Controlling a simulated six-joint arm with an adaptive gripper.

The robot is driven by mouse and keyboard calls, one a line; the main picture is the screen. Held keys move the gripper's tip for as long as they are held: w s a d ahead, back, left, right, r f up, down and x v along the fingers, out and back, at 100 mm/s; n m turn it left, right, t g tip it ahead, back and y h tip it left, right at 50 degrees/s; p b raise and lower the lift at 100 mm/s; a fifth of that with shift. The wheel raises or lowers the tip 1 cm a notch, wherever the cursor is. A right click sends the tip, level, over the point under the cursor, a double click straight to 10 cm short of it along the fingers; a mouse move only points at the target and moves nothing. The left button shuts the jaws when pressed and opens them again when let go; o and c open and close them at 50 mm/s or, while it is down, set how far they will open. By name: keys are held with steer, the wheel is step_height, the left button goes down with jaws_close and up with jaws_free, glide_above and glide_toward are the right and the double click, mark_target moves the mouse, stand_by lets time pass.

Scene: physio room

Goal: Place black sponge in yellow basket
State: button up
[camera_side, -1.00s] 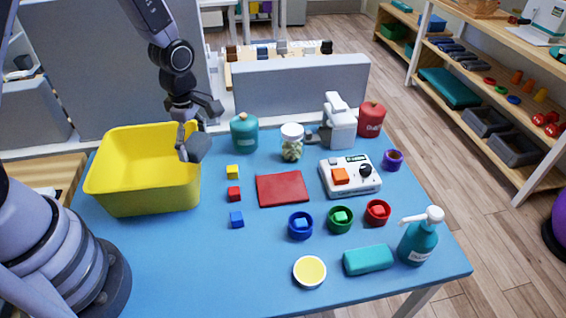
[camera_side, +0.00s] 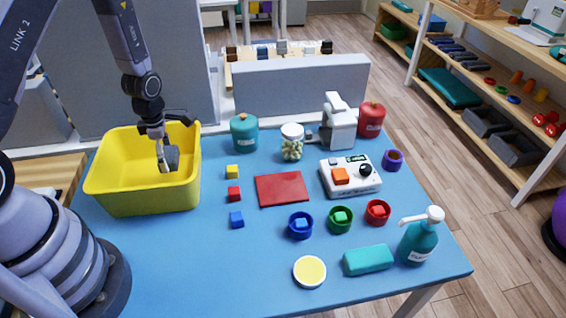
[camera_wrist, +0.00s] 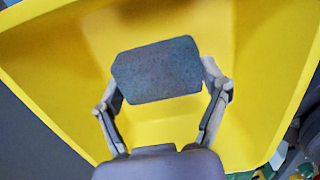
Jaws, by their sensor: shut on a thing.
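The black sponge (camera_wrist: 157,72) looks dark grey and is held between the two fingers of my gripper (camera_wrist: 163,88). In the side view the sponge (camera_side: 169,158) hangs below my gripper (camera_side: 166,146), inside the outline of the yellow basket (camera_side: 150,196). In the wrist view the yellow basket (camera_wrist: 262,60) surrounds the sponge, with its inner walls and floor behind it. I cannot tell exactly how far the sponge is above the basket floor.
The basket stands at the table's left. Small yellow, red and blue cubes (camera_side: 236,219) lie right of it, beside a red mat (camera_side: 282,189). A teal bottle (camera_side: 244,132) and a jar (camera_side: 292,142) stand behind. A grey partition (camera_side: 300,88) rises at the back.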

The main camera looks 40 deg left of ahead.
mark_target(175, 181)
steer(key=shift+f, duration=3)
steer(key=shift+f, duration=0.15)
steer(key=o, duration=0.9)
